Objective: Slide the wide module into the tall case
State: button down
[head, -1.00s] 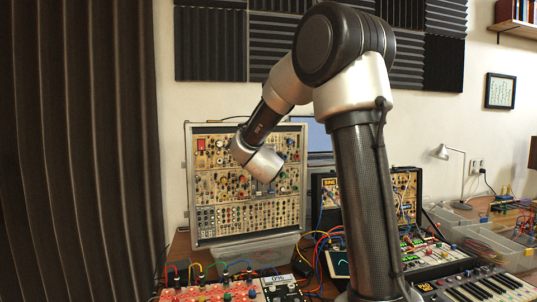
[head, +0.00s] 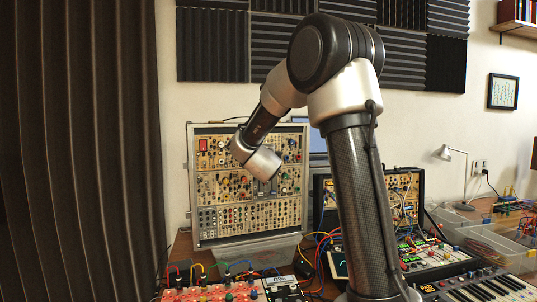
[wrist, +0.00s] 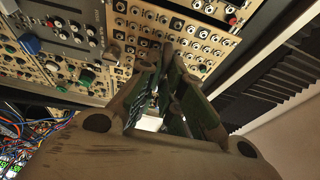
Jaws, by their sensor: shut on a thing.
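The tall case (head: 191,205) stands upright against the wall, with a silver frame and several rows of tan modules full of knobs and jacks. My arm reaches in front of its upper middle in the head view. In the wrist view my gripper (wrist: 170,88) is shut on a module whose green circuit boards (wrist: 150,92) show between the fingers. The held module's front panel is hard to tell from the case's panels behind it. Whether it touches the case or sits in a slot cannot be told.
A second, smaller case (head: 413,185) with patch cables stands to the right. A keyboard (head: 480,290), a red cable-patched unit (head: 210,293) and clear bins (head: 500,245) crowd the desk. A dark curtain (head: 80,150) hangs at left.

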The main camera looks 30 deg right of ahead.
jog(key=shift+w+d, duration=0.1)
jog(key=shift+w, duration=0.5)
jog(key=c, duration=1.5)
grip_release()
jog(key=v, duration=1.2)
